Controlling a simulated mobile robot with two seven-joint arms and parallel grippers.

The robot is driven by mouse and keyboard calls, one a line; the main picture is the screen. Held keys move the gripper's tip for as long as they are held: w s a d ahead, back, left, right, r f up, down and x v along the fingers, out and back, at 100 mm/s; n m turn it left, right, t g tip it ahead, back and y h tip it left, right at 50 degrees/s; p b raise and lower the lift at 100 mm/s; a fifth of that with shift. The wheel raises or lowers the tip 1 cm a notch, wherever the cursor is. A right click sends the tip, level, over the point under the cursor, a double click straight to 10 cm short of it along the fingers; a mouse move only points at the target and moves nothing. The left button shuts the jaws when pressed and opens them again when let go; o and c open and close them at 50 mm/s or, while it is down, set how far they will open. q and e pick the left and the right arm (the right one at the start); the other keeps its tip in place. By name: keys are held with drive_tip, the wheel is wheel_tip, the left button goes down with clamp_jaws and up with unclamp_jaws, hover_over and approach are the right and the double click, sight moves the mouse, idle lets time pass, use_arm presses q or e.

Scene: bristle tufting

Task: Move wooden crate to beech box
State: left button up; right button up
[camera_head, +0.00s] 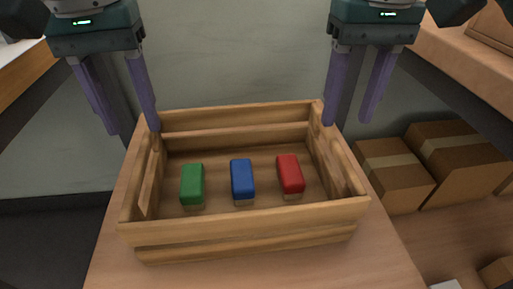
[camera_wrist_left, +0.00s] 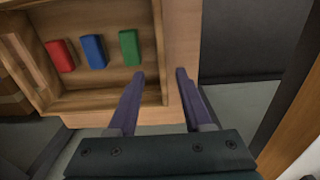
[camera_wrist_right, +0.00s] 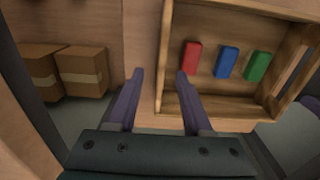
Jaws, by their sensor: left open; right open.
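The wooden crate (camera_head: 245,222) is slatted and open-topped and stands upright on a light wooden surface (camera_head: 250,268). Inside lie a green block (camera_head: 192,184), a blue block (camera_head: 242,180) and a red block (camera_head: 290,174), each with a pale lower edge. My left gripper (camera_head: 132,130) is open, pointing down at the crate's left side wall. In the left wrist view, that wall (camera_wrist_left: 158,45) lines up between its fingers. My right gripper (camera_head: 347,122) is open at the right side wall, which lines up between its fingers in the right wrist view (camera_wrist_right: 164,50). I cannot identify a beech box.
Brown taped cartons (camera_head: 395,178) stand on the floor at the right. A wooden-topped surface (camera_head: 470,60) is at the upper right, and another wooden edge (camera_head: 25,70) is at the upper left. A grey-green area (camera_head: 235,55) lies behind the crate.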

sight(152, 176)
use_arm(q)
drive_tip(key=shift+s+a, duration=0.25)
use_arm(e)
drive_tip(key=shift+s+a, duration=0.25)
use_arm(q)
wheel_tip(152, 176, down, 10)
drive_tip(key=shift+d, duration=0.1)
use_arm(e)
wheel_tip(152, 176, down, 10)
drive_tip(key=shift+d, duration=0.1)
use_arm(q)
clamp_jaws()
use_arm(e)
clamp_jaws()
use_arm(q)
drive_tip(key=shift+r, duration=0.1)
idle(0.7)
